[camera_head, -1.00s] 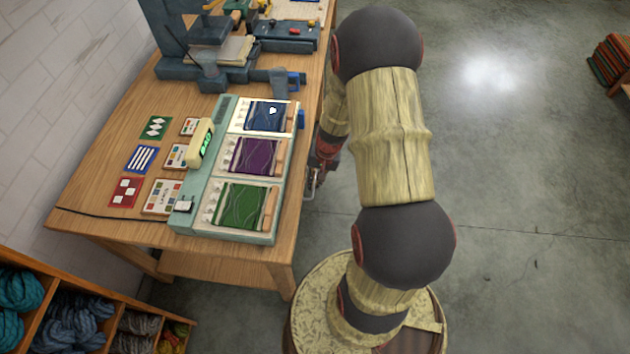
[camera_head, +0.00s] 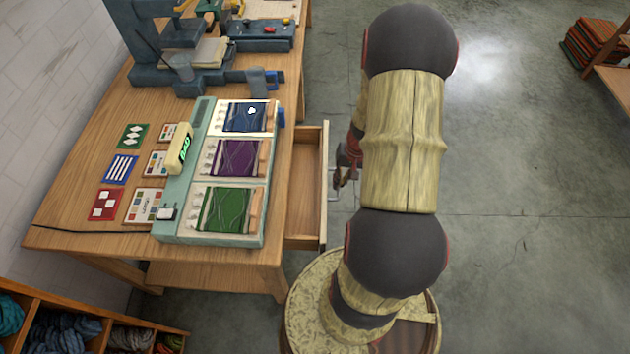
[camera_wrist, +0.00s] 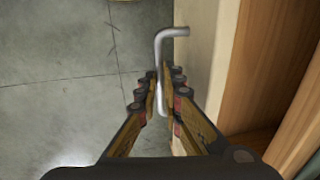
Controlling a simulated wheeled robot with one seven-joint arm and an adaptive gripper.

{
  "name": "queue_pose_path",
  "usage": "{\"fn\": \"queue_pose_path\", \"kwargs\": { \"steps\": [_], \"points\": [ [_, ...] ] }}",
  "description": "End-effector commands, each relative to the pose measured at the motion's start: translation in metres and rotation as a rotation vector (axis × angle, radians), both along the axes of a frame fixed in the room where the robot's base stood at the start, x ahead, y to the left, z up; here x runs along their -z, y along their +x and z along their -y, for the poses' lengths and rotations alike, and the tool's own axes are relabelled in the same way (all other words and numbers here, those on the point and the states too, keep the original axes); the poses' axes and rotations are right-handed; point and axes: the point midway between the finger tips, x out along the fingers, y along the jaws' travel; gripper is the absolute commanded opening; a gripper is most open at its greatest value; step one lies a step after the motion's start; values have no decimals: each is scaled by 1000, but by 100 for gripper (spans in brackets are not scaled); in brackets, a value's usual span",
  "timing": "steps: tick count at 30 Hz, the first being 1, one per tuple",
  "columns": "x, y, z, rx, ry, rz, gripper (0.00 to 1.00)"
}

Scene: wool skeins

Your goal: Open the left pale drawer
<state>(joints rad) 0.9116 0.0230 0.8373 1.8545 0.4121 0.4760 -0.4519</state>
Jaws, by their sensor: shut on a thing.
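A pale wooden drawer (camera_head: 324,187) stands out from the right side of the workbench in the head view. Its inside looks empty where I can see it. In the wrist view its pale front (camera_wrist: 200,45) is at the right, with a bent grey metal handle (camera_wrist: 172,34) on it. My gripper (camera_wrist: 162,92) is shut on the handle, with the bar between its fingers. In the head view my gripper (camera_head: 345,180) is just right of the drawer front, partly hidden by my arm.
The wooden workbench (camera_head: 75,210) carries a pale green panel (camera_head: 178,215) with several woven samples. Grey-blue tools (camera_head: 255,45) stand at its back. Shelves of wool skeins (camera_head: 70,330) are at the lower left.

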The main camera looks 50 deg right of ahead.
Motion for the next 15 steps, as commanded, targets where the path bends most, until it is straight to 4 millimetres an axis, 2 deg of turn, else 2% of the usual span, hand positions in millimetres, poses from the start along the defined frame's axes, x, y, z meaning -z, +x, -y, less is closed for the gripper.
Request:
{"fn": "queue_pose_path", "kwargs": {
  "steps": [1,6,15],
  "points": [
    [1,-15,14,10,0,0,0],
    [1,-58,51,10,0,0,0],
    [0,-117,103,5,1,-1,0]
  ]
}}
